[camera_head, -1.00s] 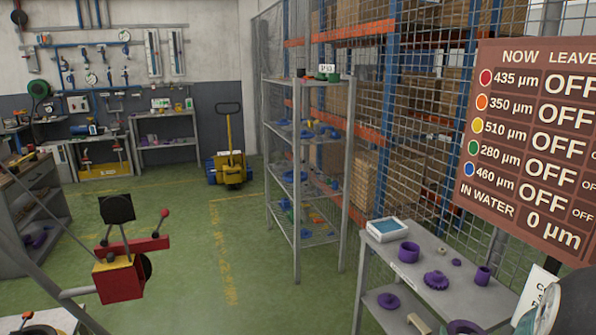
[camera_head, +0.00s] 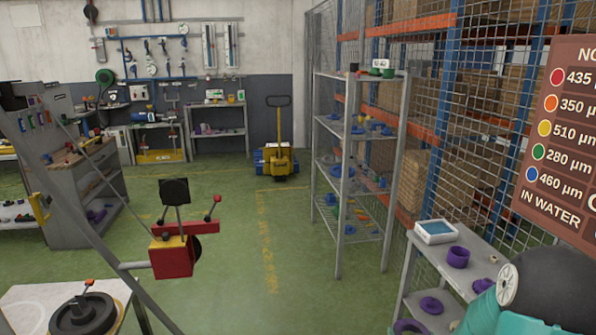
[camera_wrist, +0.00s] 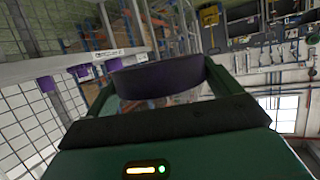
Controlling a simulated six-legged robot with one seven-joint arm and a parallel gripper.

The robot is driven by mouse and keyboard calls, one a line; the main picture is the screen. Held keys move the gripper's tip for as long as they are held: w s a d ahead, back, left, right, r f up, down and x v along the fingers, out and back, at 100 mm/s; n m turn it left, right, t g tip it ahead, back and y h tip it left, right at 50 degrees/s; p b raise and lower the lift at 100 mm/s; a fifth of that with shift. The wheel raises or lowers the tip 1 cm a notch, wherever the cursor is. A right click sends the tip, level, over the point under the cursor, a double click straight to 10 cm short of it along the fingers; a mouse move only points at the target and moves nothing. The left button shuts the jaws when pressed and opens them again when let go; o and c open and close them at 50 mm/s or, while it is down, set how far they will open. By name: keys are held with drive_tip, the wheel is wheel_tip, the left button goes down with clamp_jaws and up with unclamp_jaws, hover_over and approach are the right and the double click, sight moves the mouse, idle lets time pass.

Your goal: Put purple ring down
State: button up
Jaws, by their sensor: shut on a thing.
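In the wrist view a dark purple ring (camera_wrist: 160,78) is held between the green fingers of my gripper (camera_wrist: 158,82). The ring is seen from its side, so its hole is hidden. Nothing touches it from below in that view. In the head view my teal and black arm is at the bottom right, and my gripper cannot be made out. A purple round piece (camera_head: 408,327) is cut off by the bottom edge there; I cannot tell whether it is the held ring.
A grey shelf cart (camera_head: 484,247) at the right bears a white tray (camera_head: 435,239), a purple cup (camera_head: 458,257) and a lower purple ring (camera_head: 431,305). A wire rack (camera_head: 340,215) stands behind. A red-yellow device (camera_head: 172,258) and a round black turntable (camera_head: 82,315) are at left. Green floor between is clear.

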drive_tip(key=w+a+f+n+y, duration=0.1)
drive_tip(key=a+f, duration=0.3)
drive_tip(key=a, duration=0.6)
drive_tip(key=w+a+f+n+y, duration=0.2)
drive_tip(key=a+f, duration=0.3)
drive_tip(key=a, duration=0.4)
drive_tip(key=shift+w+a, duration=0.35)
drive_tip(key=shift+w, duration=0.15)
drive_tip(key=shift+d, duration=0.1)
